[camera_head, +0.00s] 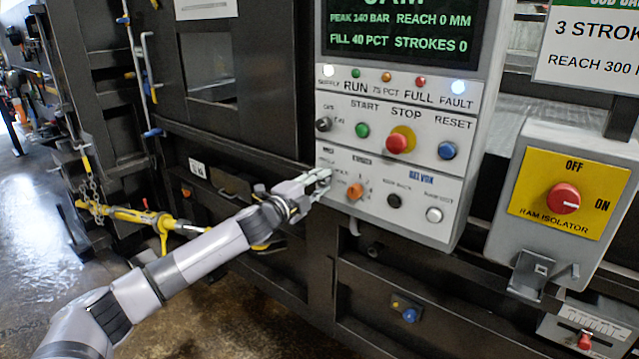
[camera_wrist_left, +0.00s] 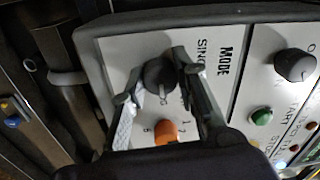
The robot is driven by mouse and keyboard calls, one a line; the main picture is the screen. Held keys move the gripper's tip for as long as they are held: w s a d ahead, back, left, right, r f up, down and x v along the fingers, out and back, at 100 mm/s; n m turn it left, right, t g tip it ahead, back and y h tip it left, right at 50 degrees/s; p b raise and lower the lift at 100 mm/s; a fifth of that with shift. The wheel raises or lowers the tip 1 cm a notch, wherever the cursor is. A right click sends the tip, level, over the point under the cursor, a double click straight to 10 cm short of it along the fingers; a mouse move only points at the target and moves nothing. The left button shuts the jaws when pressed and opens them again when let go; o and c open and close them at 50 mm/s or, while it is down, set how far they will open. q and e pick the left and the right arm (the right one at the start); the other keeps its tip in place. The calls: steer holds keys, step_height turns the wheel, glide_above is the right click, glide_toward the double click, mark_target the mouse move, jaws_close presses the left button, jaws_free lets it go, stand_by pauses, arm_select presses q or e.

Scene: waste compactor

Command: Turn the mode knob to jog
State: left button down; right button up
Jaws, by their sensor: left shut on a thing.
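The mode knob (camera_wrist_left: 160,74) is a round black knob on the white control panel, beside the printed word MODE in the left wrist view. My left gripper (camera_wrist_left: 152,80) has its two fingers on either side of it, shut on it. In the head view my left gripper (camera_head: 321,181) is against the lower left of the panel (camera_head: 440,226) and hides the knob. The label SINGLE shows near the knob; the other labels are partly covered by a finger. I cannot read where the knob points. My right gripper is not in view.
An orange knob (camera_head: 355,191) sits just right of my left gripper, with a black button (camera_head: 394,201) and a white button (camera_head: 434,215) beyond. Above are a green start button (camera_head: 362,130), red stop button (camera_head: 397,143) and blue reset button (camera_head: 447,150). A yellow-plated isolator (camera_head: 564,198) is at right.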

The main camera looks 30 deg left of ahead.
arm_select(q)
steer(key=c, duration=1.2)
jaws_free()
steer(key=shift+c, duration=0.2)
steer(key=shift+s+f, duration=0.15)
steer(key=shift+s, duration=0.4)
steer(key=s+a, duration=0.1)
steer(key=s, duration=1)
